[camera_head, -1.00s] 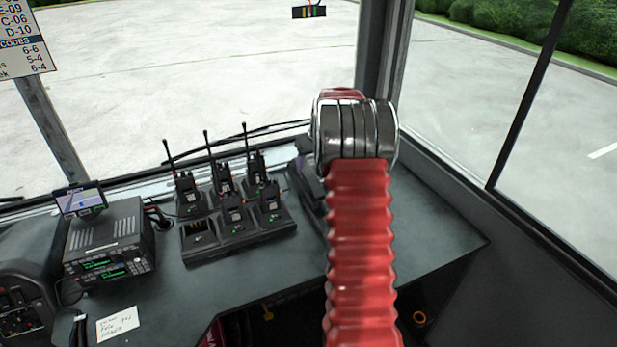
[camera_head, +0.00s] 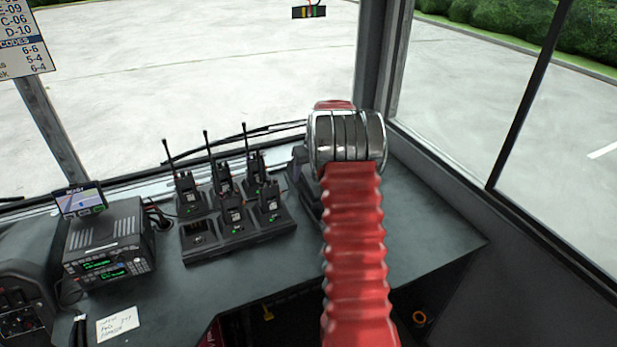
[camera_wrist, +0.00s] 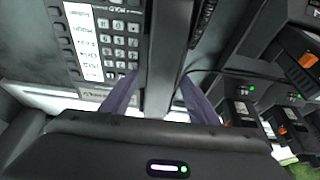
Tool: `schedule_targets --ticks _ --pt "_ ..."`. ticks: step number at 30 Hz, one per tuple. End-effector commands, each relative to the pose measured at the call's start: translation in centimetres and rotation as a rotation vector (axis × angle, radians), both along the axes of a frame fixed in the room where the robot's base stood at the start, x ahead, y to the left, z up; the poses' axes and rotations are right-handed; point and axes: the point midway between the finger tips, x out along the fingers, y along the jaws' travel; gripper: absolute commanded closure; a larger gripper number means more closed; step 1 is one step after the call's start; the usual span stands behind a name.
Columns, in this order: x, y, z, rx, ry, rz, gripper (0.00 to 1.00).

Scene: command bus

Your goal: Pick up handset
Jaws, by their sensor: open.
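The dark handset (camera_wrist: 168,55) shows in the wrist view as a long bar running down the middle, beside the phone's keypad (camera_wrist: 118,40) and its white label strip. My gripper (camera_wrist: 158,80) is open, with one purple finger on each side of the handset. I cannot tell whether either finger touches it. The lower part of the handset is hidden by the gripper body. In the head view a dark edge of the phone (camera_head: 303,180) shows left of my red arm, which hides the handset and my gripper.
A charger rack (camera_head: 250,240) with several handheld radios stands left of my arm; radios also show at the right of the wrist view (camera_wrist: 290,122). A radio unit (camera_head: 108,240) and a note (camera_head: 117,323) are farther left. The desk (camera_head: 425,225) is clear to the right.

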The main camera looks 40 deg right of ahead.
Motion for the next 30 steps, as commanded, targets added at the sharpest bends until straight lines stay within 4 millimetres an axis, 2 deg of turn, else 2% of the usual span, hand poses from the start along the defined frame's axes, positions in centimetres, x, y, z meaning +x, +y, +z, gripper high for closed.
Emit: schedule_targets --ticks 28,30 --pt "0.0 0.05 -0.55 0.0 0.001 0.0 0.45" --pt "-0.01 0.05 -0.55 0.001 0.001 0.0 0.49"
